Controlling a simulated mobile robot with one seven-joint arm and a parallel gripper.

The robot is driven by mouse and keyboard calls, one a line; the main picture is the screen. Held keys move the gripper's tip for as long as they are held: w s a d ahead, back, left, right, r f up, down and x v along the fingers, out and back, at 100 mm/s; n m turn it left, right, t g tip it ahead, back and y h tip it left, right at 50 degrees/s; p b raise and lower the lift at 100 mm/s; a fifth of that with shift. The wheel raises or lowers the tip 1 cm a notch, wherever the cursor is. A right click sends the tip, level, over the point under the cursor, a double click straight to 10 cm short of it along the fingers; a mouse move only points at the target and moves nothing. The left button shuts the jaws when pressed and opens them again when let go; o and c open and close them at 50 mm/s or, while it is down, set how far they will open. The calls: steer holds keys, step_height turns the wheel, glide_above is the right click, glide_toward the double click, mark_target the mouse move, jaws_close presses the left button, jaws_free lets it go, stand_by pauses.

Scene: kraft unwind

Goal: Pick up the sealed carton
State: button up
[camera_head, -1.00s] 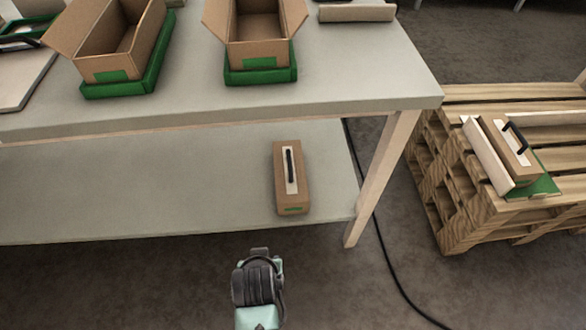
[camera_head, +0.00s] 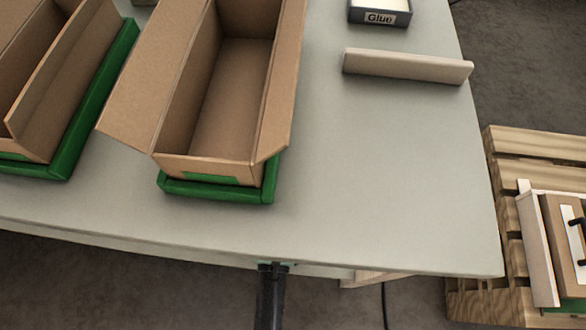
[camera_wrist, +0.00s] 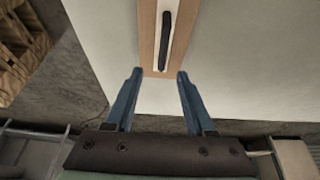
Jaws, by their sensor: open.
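A sealed brown carton (camera_wrist: 147,40) with a white strip and a black handle (camera_wrist: 165,42) shows at the top of the wrist view, lying on a pale surface. My gripper (camera_wrist: 160,75) is open. Its two blue fingers point toward the carton's near end, one on each side of the carton's line, with nothing held between them. I cannot tell whether they touch the carton.
The table (camera_head: 390,190) above carries open cartons (camera_head: 215,165) on green trays (camera_head: 215,192), a pale bar (camera_head: 407,66) and a glue box (camera_head: 380,12). A similar handled carton (camera_head: 556,235) lies on the wooden pallets (camera_head: 515,150) at right.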

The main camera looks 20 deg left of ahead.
steer(key=b+x, duration=0.3)
steer(key=x, duration=0.4)
steer(key=shift+s+a+f, duration=0.1)
steer(key=shift+s+f, duration=0.05)
steer(key=b+x, duration=0.3)
steer(key=x, duration=0.2)
steer(key=shift+s+a, duration=0.1)
steer(key=shift+a, duration=0.1)
jaws_close()
stand_by(0.9)
